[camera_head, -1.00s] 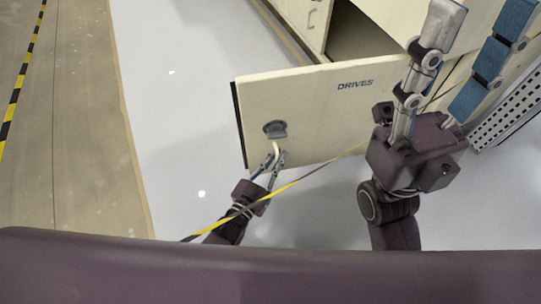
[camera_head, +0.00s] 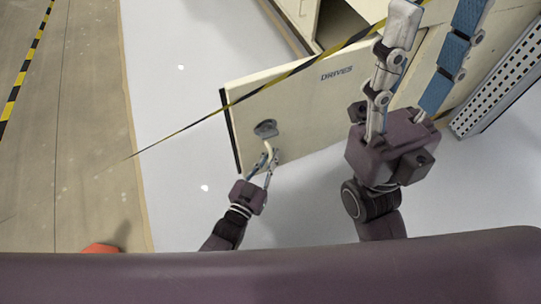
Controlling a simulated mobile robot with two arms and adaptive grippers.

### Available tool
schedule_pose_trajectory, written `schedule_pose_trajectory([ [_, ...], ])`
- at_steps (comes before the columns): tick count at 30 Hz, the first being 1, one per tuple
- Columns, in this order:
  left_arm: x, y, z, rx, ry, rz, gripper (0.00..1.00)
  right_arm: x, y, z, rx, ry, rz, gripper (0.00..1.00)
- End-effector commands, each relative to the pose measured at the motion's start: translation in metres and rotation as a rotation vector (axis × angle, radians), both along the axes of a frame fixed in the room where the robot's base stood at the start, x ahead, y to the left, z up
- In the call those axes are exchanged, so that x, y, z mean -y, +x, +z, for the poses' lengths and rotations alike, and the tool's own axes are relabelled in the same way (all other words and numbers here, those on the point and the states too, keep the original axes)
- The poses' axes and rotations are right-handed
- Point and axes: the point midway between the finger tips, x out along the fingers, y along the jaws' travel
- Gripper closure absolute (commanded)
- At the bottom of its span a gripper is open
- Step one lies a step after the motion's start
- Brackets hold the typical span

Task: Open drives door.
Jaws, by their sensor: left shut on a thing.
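The cream drives door (camera_head: 300,105), marked "DRIVES", stands swung out from its cabinet (camera_head: 298,12), with a dark opening behind it. Its handle (camera_head: 266,128) has a dark grey plate and a pale lever near the free left edge. My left gripper (camera_head: 269,158) is shut on the lever from below, with its wrist reaching up from the lower left. My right gripper (camera_head: 428,28) is large in the right of the view. Its fingers are spread and empty, and the tips are partly cut off by the top edge. It hides the door's right part.
A black and yellow striped band (camera_head: 185,128) crosses the view in front of the door. A perforated panel (camera_head: 500,85) stands at the right. Pale floor (camera_head: 165,85) is clear to the left of the door. A red thing (camera_head: 101,248) shows at the lower left.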

Motion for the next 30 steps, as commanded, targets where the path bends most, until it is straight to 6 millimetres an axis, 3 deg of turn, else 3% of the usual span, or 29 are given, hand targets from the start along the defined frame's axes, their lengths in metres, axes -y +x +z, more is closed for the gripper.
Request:
schedule_pose_trajectory([
  [5,-0.005,0.001,-0.001,-0.002,-0.001,0.007,1.00,0.000,0.000,0.001,0.005,0.001,0.000,0.53],
  [6,-0.005,0.001,-0.001,-0.001,0.000,0.007,0.88,0.000,0.000,0.001,0.006,0.001,0.000,0.53],
  [10,-0.004,0.001,-0.001,-0.001,0.000,0.005,0.75,0.000,-0.001,0.002,0.007,0.000,0.000,0.53],
  [23,-0.002,0.000,0.006,0.001,0.000,0.002,0.75,0.001,-0.001,0.003,0.011,0.004,-0.001,0.53],
  [30,-0.002,0.001,0.042,0.010,-0.005,0.003,0.75,0.000,-0.001,0.003,0.010,0.002,0.000,0.53],
])
